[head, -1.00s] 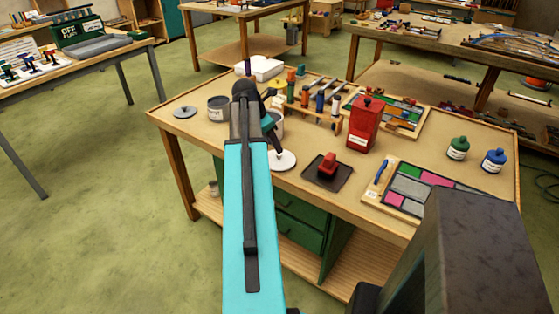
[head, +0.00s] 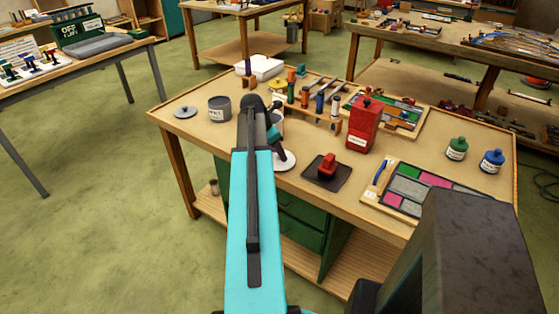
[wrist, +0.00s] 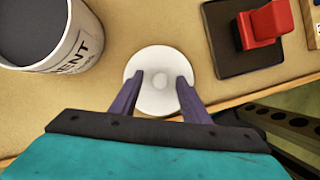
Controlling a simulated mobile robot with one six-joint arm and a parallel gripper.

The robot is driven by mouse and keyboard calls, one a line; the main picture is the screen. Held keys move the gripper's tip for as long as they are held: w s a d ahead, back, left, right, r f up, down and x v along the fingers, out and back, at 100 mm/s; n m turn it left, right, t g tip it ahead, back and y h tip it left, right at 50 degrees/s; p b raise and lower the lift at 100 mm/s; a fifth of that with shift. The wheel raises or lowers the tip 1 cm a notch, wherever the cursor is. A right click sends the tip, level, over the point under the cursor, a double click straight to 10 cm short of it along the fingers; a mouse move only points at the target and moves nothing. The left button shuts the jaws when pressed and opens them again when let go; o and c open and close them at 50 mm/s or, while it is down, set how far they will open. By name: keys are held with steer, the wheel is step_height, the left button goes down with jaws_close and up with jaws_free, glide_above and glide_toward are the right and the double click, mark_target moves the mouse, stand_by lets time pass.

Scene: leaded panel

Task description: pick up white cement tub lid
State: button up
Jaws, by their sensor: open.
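The white cement tub lid (wrist: 158,62) is a round white disc with a small knob at its centre. It lies on the workbench near the front edge, and in the head view (head: 284,161) my arm partly covers it. My gripper (wrist: 160,82) is open in the wrist view, with its two fingers over the lid on either side of the knob. I cannot tell how high the fingertips are above it. The cement tub (wrist: 45,30) stands to the left of the lid in the wrist view and is mostly hidden behind my arm in the head view.
A dark tray (head: 326,173) with a red block (head: 327,164) lies just right of the lid. A grey tub (head: 219,108) and grey lid (head: 185,112) stand at the left. A red canister (head: 363,125) stands behind the tray. The bench's front edge is close.

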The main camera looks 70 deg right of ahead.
stand_by(0.3)
jaws_close()
steer(key=shift+r, duration=0.15)
steer(key=shift+r+b, duration=0.6)
steer(key=shift+r, duration=0.95)
steer(key=w+a+r+b, duration=0.1)
steer(key=w+a+b, duration=0.2)
steer(key=a, duration=1.2)
steer(key=shift+w+a+r, duration=0.2)
steer(key=shift+w+r, duration=0.1)
steer(key=shift+w, duration=0.4)
